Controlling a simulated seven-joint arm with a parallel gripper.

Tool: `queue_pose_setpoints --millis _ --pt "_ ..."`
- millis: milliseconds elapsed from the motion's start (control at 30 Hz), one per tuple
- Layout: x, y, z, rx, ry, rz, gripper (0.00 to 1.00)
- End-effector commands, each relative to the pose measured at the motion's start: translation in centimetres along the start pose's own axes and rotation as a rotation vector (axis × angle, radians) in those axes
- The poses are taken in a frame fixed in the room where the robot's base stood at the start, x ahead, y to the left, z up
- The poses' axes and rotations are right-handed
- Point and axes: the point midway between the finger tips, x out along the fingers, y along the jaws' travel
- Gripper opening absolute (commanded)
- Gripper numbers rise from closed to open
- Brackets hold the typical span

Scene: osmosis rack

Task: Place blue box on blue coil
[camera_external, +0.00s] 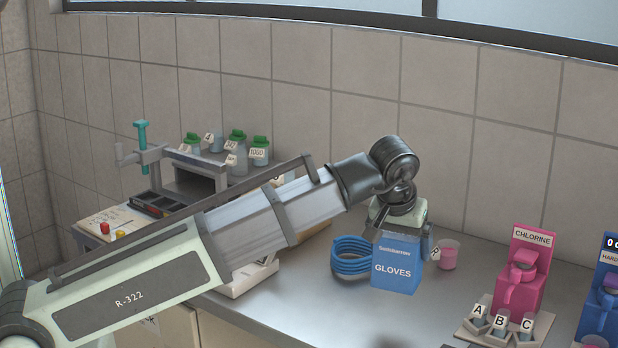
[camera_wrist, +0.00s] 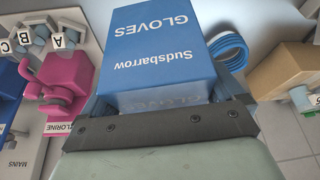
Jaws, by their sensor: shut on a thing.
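The blue box (camera_external: 397,264) is a glove box marked "Sudsbarrow GLOVES". My gripper (camera_external: 392,222) is above it and shut on it at the top. The box is upright in the external view, but whether its base touches the counter is hard to tell. In the wrist view the box (camera_wrist: 165,50) fills the upper middle, in front of my gripper (camera_wrist: 160,115). The blue coil (camera_external: 351,257) lies on the counter just left of the box, partly hidden behind it. In the wrist view the coil (camera_wrist: 230,48) shows at the box's right side.
A pink cup (camera_external: 449,254) stands close to the box's right. The pink chlorine dispenser (camera_external: 524,272) and a rack of tubes A, B and C (camera_external: 499,325) are further right. A grey rack with green-capped bottles (camera_external: 236,141) stands back left. The counter (camera_external: 385,322) is clear in front of the box.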

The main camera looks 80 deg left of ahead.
Motion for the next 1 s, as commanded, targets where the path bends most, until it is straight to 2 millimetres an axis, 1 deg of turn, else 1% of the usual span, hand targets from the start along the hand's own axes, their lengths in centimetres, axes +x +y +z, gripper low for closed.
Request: queue_pose_setpoints --millis 67,167,267,367,500,700,833,1000 --pt "-0.6 -0.1 -0.4 -0.003 0.001 -0.001 0.61" --pt "-0.7 -0.8 -1.1 -0.016 0.000 -0.006 0.61" --pt "-0.4 -2.4 -2.4 -0.042 0.000 -0.017 0.61" --pt "0.0 -4.5 -4.2 -0.081 0.001 -0.033 0.61" --pt "0.5 -8.1 -7.1 -0.143 0.001 -0.059 0.61" --pt "0.8 -12.7 -11.1 -0.222 0.000 -0.092 0.61" --pt "0.9 -15.0 -13.3 -0.260 0.000 -0.108 0.61" --pt "0.8 -17.2 -15.8 -0.272 0.000 -0.112 0.61"
